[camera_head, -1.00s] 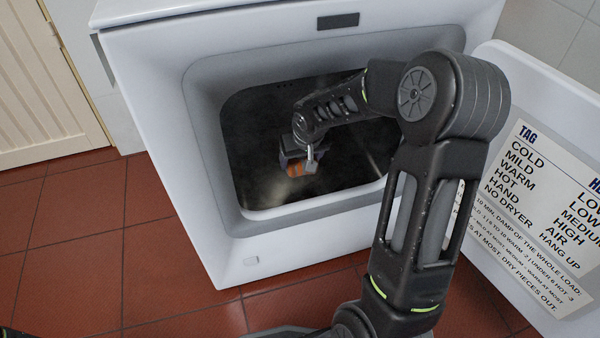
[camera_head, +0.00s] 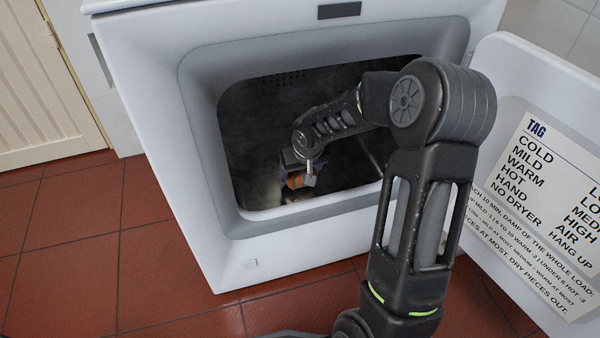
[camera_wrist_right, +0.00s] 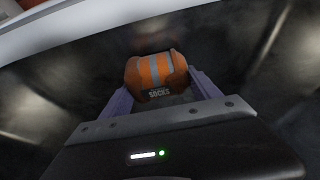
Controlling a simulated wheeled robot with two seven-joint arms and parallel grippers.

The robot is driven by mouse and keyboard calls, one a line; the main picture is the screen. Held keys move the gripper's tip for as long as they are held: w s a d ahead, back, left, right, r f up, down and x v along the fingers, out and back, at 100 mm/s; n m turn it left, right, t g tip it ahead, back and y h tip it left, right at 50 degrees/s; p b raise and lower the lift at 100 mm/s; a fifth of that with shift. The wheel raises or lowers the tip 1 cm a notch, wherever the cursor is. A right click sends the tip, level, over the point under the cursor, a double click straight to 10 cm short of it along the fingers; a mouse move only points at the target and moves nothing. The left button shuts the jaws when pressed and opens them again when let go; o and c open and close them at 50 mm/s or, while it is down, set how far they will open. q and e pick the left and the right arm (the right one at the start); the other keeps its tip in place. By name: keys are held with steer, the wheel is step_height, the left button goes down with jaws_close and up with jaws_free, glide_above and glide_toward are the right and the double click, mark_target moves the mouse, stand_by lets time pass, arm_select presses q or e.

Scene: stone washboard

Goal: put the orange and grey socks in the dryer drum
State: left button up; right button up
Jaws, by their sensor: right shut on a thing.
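The orange and grey socks (camera_wrist_right: 156,74) are a rolled bundle with a "SOCKS" label, held between the fingers of my right gripper (camera_wrist_right: 160,95) in the right wrist view. In the head view, my right gripper (camera_head: 299,180) reaches through the open front of the white dryer (camera_head: 215,215), with the orange of the socks (camera_head: 294,182) showing at its tip. The gripper and socks are inside the dark dryer drum (camera_head: 255,150). I cannot tell whether the socks touch the drum floor. My left gripper is not in view.
The dryer door (camera_head: 490,85) stands open on the right, with a printed label sheet (camera_head: 545,190) on it. The opening's lower rim (camera_head: 310,212) lies below my right forearm. Red floor tiles (camera_head: 90,240) are clear at the left. A pale slatted door (camera_head: 40,85) stands at the back left.

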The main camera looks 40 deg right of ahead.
steer(key=shift+f, duration=0.15)
steer(key=o, duration=1.4)
steer(key=shift+r, duration=0.35)
steer(key=p+v, duration=0.4)
steer(key=v, duration=0.7)
steer(key=shift+r+p, duration=0.3)
steer(key=shift+p, duration=0.05)
steer(key=shift+s+a, duration=0.1)
steer(key=shift+s, duration=0.05)
